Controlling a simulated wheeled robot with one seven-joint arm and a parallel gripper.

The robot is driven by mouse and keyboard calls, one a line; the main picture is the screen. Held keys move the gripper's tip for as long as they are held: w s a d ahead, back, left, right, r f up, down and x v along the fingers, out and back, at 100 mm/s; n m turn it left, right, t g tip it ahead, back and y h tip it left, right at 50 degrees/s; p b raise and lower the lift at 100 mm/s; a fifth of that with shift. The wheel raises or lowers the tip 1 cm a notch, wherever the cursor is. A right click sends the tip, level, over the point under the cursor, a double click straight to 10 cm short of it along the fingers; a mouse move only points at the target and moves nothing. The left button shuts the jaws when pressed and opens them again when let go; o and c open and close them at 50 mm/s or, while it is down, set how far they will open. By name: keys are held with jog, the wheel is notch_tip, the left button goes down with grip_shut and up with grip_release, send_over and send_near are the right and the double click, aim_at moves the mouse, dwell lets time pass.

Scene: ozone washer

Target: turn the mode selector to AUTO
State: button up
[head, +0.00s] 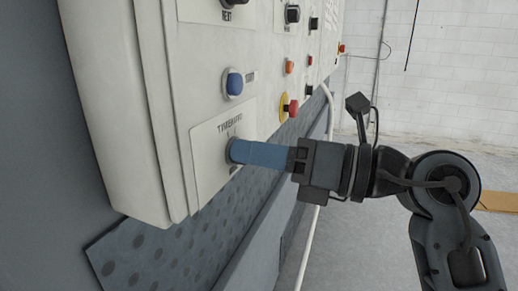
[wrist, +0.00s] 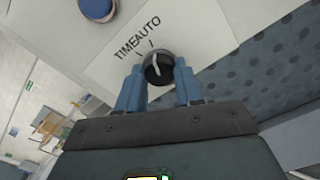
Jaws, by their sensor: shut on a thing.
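The mode selector is a black round knob (wrist: 158,68) on a white label plate (wrist: 205,35) that reads TIME and AUTO. In the wrist view its white pointer line runs roughly up the picture toward the lettering; which of the two marks it meets is hard to tell. My gripper (wrist: 159,78) has its blue fingers on either side of the knob and is shut on it. In the head view my gripper (head: 235,151) reaches the panel from the right, and its fingers hide most of the knob.
On the panel (head: 180,95) are a blue button (head: 234,83) and a red emergency button on yellow (head: 289,107), both near my gripper. More knobs and buttons sit farther along. A white pipe (head: 313,235) runs beside the cabinet. Floor to the right is mostly open.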

jog(key=o, duration=1)
jog(key=shift+o, duration=0.2)
jog(key=shift+d, duration=0.1)
jog(key=b+v, duration=0.2)
jog(key=v, duration=0.5)
jog(key=shift+d, duration=0.3)
jog(key=shift+s, duration=0.1)
jog(key=shift+s, duration=0.1)
